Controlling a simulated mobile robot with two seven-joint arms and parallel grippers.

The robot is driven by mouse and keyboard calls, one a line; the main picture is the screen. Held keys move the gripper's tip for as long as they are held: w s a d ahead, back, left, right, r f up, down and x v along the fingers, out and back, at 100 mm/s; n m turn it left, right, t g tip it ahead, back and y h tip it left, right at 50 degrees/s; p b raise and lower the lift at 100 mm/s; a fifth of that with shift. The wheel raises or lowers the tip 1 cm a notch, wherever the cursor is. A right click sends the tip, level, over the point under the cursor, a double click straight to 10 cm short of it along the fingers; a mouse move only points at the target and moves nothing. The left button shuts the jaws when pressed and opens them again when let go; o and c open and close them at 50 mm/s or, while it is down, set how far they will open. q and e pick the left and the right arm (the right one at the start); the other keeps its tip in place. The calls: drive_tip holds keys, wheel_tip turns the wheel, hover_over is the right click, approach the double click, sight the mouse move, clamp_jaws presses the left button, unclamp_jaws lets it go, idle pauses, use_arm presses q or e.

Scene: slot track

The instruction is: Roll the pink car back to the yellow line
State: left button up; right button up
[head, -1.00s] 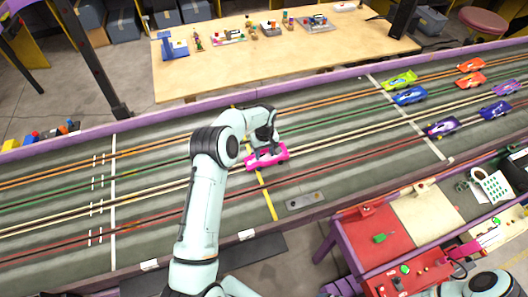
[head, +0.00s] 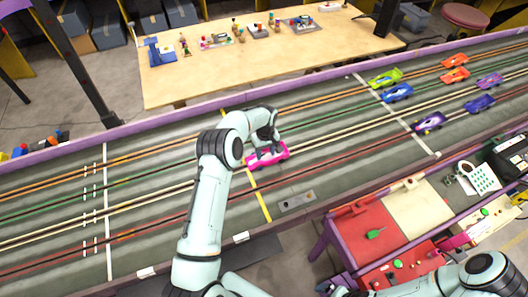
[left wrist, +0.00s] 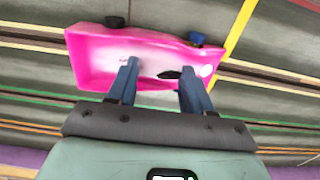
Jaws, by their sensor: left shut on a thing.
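The pink car (head: 280,154) sits on the grey slot track (head: 160,215), with its left end at the yellow line (head: 260,200) in the head view. My left gripper (head: 266,150) is shut on the car from above. In the left wrist view the pink body (left wrist: 90,62) lies between and beyond the two blue fingers (left wrist: 158,95). The yellow line (left wrist: 238,32) runs close against the car's right end there, and the car hides part of it. My right gripper is out of view; only part of that arm shows at lower right.
Several other cars, including a lime one (head: 386,77) and a purple one (head: 429,122), stand near a white line (head: 398,115) at right. The lanes left of the yellow line look clear.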

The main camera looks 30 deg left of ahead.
use_arm(q)
drive_tip(key=shift+w+d, duration=0.6)
drive_tip(key=shift+w, duration=0.05)
drive_tip(key=o, duration=1.2)
drive_tip(key=shift+o, duration=0.2)
drive_tip(key=shift+r, duration=0.1)
wheel_tip(320, 180, up, 13)
drive_tip(key=shift+r, duration=0.15)
